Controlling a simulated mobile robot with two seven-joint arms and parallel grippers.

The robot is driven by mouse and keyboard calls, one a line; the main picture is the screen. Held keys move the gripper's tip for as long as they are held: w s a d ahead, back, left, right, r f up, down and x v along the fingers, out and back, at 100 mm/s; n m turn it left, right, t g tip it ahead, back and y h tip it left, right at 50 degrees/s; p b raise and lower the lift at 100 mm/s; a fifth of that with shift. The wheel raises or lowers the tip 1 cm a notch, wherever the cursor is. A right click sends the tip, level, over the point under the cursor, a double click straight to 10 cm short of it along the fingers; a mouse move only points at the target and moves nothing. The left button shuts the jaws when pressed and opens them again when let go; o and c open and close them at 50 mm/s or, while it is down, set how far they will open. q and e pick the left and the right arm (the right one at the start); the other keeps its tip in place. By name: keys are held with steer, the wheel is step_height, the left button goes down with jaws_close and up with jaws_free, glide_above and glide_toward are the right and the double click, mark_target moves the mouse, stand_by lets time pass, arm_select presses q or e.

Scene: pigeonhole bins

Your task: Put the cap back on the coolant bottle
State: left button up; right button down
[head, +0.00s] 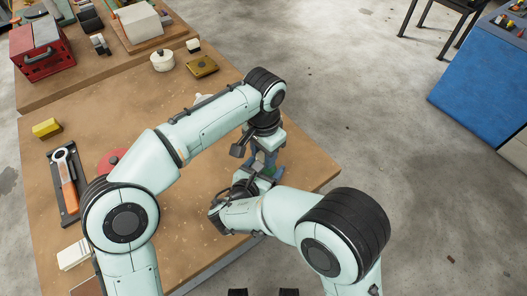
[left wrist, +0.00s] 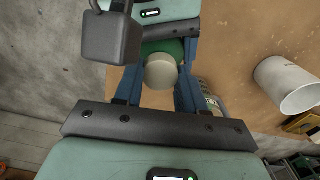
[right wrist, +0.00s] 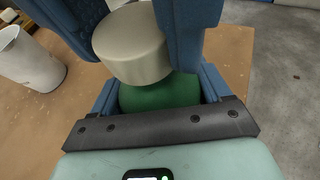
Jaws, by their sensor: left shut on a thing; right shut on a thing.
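The pale cream cap (left wrist: 161,72) sits between the blue fingers of my left gripper (head: 263,153), which is shut on it. It also shows large in the right wrist view (right wrist: 132,45). The green coolant bottle (right wrist: 158,93) is between the fingers of my right gripper (right wrist: 160,88), shut on it. In the head view only a little green of the bottle (head: 277,172) shows beside the grippers. In the right wrist view the cap is over the bottle's top and hides its mouth. I cannot tell whether they touch.
A white cup-like container (right wrist: 30,58) stands close by on the brown table (head: 215,255). The table's right edge is near my grippers.

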arm_select(q)
steer(key=m, duration=0.2)
steer(key=shift+m, duration=0.4)
steer(key=o, duration=1.3)
steer(key=shift+c, duration=0.2)
step_height(320, 180, up, 12)
arm_select(e)
jaws_free()
steer(key=shift+s, duration=0.1)
